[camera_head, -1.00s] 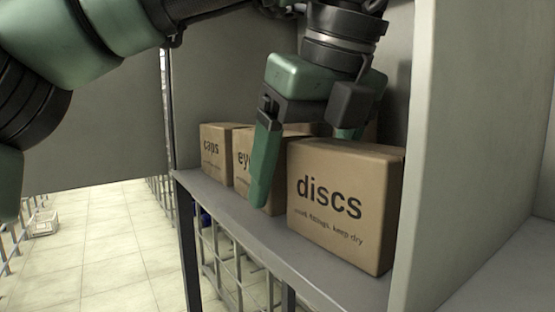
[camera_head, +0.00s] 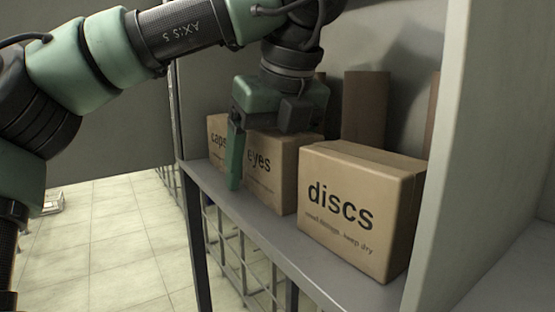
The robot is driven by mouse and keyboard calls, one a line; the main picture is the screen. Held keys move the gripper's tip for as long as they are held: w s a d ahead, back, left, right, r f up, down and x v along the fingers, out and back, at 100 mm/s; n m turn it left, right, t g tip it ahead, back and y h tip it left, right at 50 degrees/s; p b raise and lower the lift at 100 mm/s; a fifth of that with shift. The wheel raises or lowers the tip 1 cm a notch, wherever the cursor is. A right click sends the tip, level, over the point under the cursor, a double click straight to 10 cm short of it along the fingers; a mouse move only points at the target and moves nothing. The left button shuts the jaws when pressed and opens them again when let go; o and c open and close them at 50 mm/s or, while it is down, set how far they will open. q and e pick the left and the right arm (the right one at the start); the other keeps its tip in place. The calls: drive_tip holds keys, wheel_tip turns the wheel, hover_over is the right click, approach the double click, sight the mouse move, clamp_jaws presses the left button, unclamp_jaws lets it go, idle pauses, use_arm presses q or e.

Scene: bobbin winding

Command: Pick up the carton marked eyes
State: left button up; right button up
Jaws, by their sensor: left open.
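The carton marked eyes (camera_head: 272,178) is a brown box in the middle of the shelf row, its front label partly covered at the left. My left gripper (camera_head: 258,165) hangs over it, pointing down and open. One green finger stands in front of the carton's left side, by the gap to the carton marked caps. The other finger is hidden behind the gripper body or the carton. I cannot tell whether the fingers touch the carton. My right gripper is not in view.
The carton marked discs (camera_head: 352,215) stands to the right, the carton marked caps (camera_head: 217,142) to the left. Taller plain brown boxes (camera_head: 365,108) stand behind. The grey shelf (camera_head: 240,205) has an upright panel (camera_head: 462,150) at right.

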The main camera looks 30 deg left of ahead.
use_arm(q)
drive_tip(key=shift+s+d, duration=0.1)
drive_tip(key=shift+d, duration=0.2)
drive_tip(key=shift+a+f, duration=0.1)
drive_tip(key=shift+a, duration=0.1)
drive_tip(key=shift+c, duration=0.9)
drive_tip(key=c, duration=1.5)
drive_tip(key=shift+r, duration=0.2)
drive_tip(key=shift+r, duration=0.1)
